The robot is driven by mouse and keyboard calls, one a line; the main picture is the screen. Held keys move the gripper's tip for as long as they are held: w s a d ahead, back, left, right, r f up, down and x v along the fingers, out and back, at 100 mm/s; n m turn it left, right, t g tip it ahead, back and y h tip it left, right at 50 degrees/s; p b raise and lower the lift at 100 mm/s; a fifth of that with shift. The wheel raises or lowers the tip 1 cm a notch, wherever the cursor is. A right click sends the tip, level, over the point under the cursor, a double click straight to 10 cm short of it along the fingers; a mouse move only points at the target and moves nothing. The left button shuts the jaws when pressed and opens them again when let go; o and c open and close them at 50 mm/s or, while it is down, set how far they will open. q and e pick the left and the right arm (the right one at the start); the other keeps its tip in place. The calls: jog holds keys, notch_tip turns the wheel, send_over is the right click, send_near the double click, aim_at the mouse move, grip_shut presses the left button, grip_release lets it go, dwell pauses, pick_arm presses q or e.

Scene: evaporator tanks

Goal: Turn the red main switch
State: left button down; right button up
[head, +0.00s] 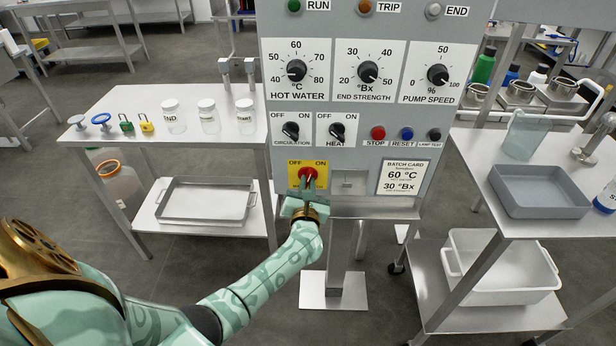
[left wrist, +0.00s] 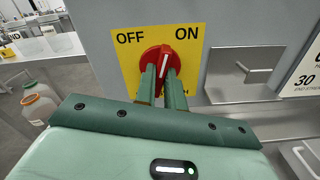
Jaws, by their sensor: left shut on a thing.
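The red main switch (head: 308,174) sits on a yellow plate marked OFF and ON, low on the grey control panel. In the left wrist view the red knob (left wrist: 157,62) carries a white line that points up and slightly right, between the two words. My left gripper (head: 306,190) is at the switch, and in the left wrist view its two green fingers (left wrist: 162,85) are shut on the knob's grip. The fingers hide the lower part of the knob and the plate. My right gripper is in neither view.
Above the switch are the black CIRCULATION (head: 291,130) and HEAT (head: 337,131) switches and the red STOP button (head: 377,133). A small metal fitting (head: 348,183) is just right of the switch. Side tables (head: 100,150) with jars and trays stand left and right of the panel.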

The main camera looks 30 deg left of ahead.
pick_arm(q)
jog(key=shift+f, duration=0.1)
jog(key=shift+m+p, duration=0.45)
jog(key=shift+m, duration=0.45)
jog(key=shift+m+p, duration=0.35)
jog(key=shift+m, duration=1.45)
jog(key=c, duration=1.4)
grip_release()
jog(key=shift+s, duration=0.1)
